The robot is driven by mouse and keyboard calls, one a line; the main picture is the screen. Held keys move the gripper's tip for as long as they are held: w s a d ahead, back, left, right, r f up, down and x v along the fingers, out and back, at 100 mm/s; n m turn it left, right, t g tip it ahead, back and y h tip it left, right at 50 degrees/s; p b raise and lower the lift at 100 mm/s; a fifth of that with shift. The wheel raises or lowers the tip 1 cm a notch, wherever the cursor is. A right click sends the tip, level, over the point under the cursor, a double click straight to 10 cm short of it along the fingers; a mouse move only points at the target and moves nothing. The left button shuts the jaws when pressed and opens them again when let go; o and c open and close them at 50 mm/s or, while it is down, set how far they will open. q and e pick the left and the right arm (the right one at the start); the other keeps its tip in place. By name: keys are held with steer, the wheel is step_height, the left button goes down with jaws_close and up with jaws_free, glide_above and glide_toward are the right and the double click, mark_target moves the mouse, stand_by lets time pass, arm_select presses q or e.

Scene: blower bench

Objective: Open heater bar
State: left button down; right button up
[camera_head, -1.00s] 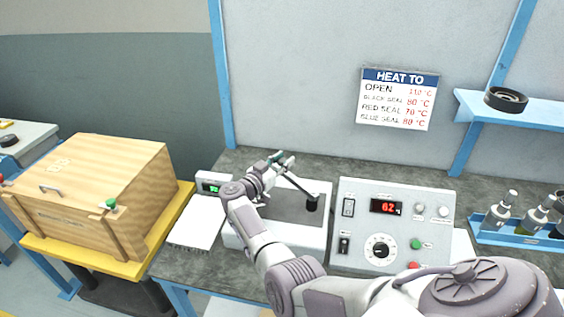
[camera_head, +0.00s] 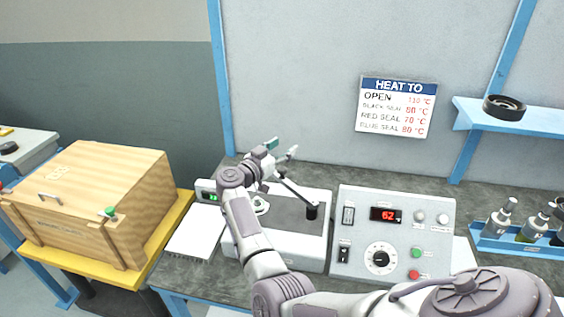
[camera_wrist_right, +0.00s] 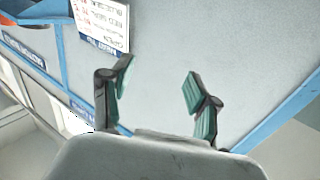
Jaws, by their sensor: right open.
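The heater (camera_head: 285,240) is a white box with a dark grey top on the bench. The heater bar (camera_head: 297,191) is a thin dark arm slanting down to the right, with a black cylindrical end (camera_head: 311,211) at the heater top's right side. The bar's far end is partly hidden by my right arm. My right gripper (camera_head: 282,149) is open above and behind the heater, its fingers clear of the bar's black end. In the right wrist view, its green-padded fingers (camera_wrist_right: 160,96) are spread with nothing between them. My left gripper is not in view.
A control box (camera_head: 392,235) reading 62 stands right of the heater. A heat sign (camera_head: 396,107) hangs on the wall. A small green display (camera_head: 208,192) and white pad (camera_head: 195,235) are left, beside a wooden crate (camera_head: 90,200). Bottles in a blue rack (camera_head: 520,243) are right.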

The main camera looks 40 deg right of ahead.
steer(key=shift+r, duration=1.1)
steer(key=shift+c, duration=0.4)
